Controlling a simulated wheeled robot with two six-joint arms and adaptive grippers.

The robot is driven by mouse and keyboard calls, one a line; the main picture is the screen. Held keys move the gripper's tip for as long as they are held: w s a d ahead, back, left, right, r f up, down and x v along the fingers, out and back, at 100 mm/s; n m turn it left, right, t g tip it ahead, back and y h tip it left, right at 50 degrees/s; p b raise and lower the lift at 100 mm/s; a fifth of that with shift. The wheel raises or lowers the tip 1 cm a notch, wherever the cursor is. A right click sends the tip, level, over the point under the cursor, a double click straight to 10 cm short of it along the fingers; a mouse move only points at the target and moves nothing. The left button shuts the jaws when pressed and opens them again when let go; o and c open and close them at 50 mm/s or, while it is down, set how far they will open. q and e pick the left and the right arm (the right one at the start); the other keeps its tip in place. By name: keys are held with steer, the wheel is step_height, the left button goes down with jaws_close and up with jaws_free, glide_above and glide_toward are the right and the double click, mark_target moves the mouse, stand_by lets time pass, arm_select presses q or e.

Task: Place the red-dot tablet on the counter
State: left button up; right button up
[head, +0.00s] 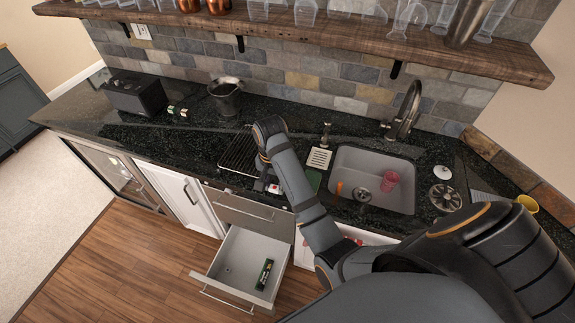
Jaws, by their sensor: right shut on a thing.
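My right gripper (268,184) is low over the front part of the dark speckled counter (190,148), beside the black rack. It is shut on a small white thing with a red mark, likely the red-dot tablet (274,188). My arm and gripper cover part of it. I cannot tell whether the tablet touches the counter. My left gripper is not in view.
An open drawer (227,276) below holds a dark green pack (264,274). A black rack (238,155) and metal bucket (226,98) stand left; the sink (345,160) with a red cup (390,181) is right. A wooden shelf (300,40) overhangs. The left counter has free room.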

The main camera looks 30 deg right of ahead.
steer(key=w+d+f+b, duration=0.1)
steer(key=w+d+f, duration=0.1)
steer(key=w, duration=0.1)
steer(key=w+d+f, duration=0.3)
steer(key=w+d+f+b, duration=0.1)
steer(key=w+d+f, duration=0.2)
steer(key=shift+w+b, duration=0.2)
steer(key=shift+b, duration=0.15)
steer(key=shift+d+f, duration=0.15)
steer(key=shift+f, duration=0.4)
steer(key=shift+w+d+f, duration=0.1)
steer(key=shift+w+f, duration=0.15)
steer(key=f, duration=0.2)
steer(key=shift+w+d+f, duration=0.1)
steer(key=shift+w+f, duration=0.1)
steer(key=shift+f, duration=0.45)
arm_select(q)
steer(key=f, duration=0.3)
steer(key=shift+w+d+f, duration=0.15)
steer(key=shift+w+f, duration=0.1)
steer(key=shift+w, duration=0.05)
arm_select(e)
steer(key=shift+s, duration=0.15)
